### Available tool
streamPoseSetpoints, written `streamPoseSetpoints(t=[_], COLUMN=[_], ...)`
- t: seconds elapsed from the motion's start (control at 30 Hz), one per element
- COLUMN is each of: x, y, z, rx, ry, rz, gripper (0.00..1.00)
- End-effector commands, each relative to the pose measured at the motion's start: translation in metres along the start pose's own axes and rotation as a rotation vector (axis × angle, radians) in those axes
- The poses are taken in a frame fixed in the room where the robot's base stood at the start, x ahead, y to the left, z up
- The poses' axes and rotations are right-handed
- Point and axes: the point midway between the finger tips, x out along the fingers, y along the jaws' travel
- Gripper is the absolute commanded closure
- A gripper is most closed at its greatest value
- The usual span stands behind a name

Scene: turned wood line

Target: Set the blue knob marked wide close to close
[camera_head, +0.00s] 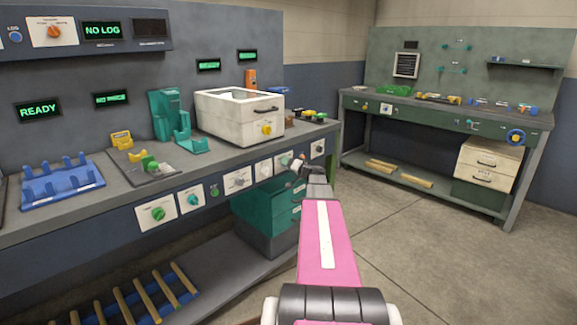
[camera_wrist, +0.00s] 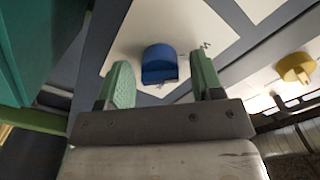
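The blue knob (camera_wrist: 158,62) sits on a white plate (camera_wrist: 135,28) in the wrist view, with small marks beside it too small to read. My gripper (camera_wrist: 161,76) is open, with one green finger on each side of the knob and visible gaps between them. I cannot tell how deep the fingers reach around it. In the head view my gripper (camera_head: 300,164) is at the front panel of the grey bench (camera_head: 118,222), towards its right end. The blue knob cannot be made out there.
Other plates with knobs line the panel, including a green knob (camera_head: 158,213) and a teal knob (camera_head: 193,199). A white box (camera_head: 225,115) with a yellow knob (camera_head: 266,129) stands above. Teal drawers (camera_head: 262,218) sit below. Floor (camera_head: 420,240) to the right is clear.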

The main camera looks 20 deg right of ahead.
Motion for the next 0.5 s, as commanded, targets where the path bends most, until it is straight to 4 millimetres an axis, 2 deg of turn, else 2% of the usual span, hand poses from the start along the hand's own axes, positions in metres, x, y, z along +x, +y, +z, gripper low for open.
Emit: streamPoseSetpoints(t=[0.03,0.1,0.13,0.5], x=[-0.0001,-0.0001,-0.0001,-0.0002], y=[0.0,0.0,0.0,0.0002], z=[0.0,0.0001,0.0001,0.0002], rx=[0.0,0.0,0.0,0.039], ry=[0.0,0.0,0.0,0.0], rz=[0.0,0.0,0.0,0.0], gripper=[0.57,0.79,0.87,0.86])
